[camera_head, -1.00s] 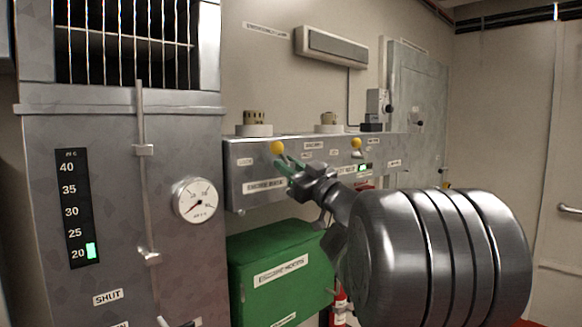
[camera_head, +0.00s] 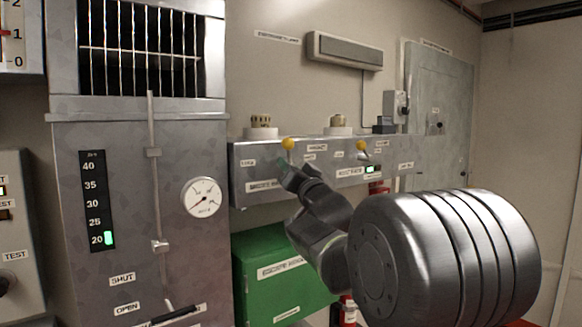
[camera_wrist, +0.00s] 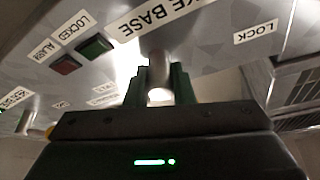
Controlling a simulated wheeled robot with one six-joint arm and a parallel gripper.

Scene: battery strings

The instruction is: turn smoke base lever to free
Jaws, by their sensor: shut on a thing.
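The smoke base lever has a yellow knob (camera_head: 288,144) at the left part of the grey wall box (camera_head: 236,185) in the head view. In the wrist view its metal shaft (camera_wrist: 158,62) stands between my green fingers, under a label ending in "KE BASE". My gripper (camera_wrist: 158,85) is shut on this lever; in the head view my gripper (camera_head: 282,163) is at the box front just below the knob. A "LOCK" label (camera_wrist: 256,33) is to the right in the wrist view. My wrist hides part of the lever and labels.
A second yellow-knobbed lever (camera_head: 362,145) is farther right on the box. A green box (camera_head: 255,250) is below. A grey cabinet with a gauge (camera_head: 203,197) and vertical rod stands close on the left. A grey wall door (camera_head: 438,110) is at the right.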

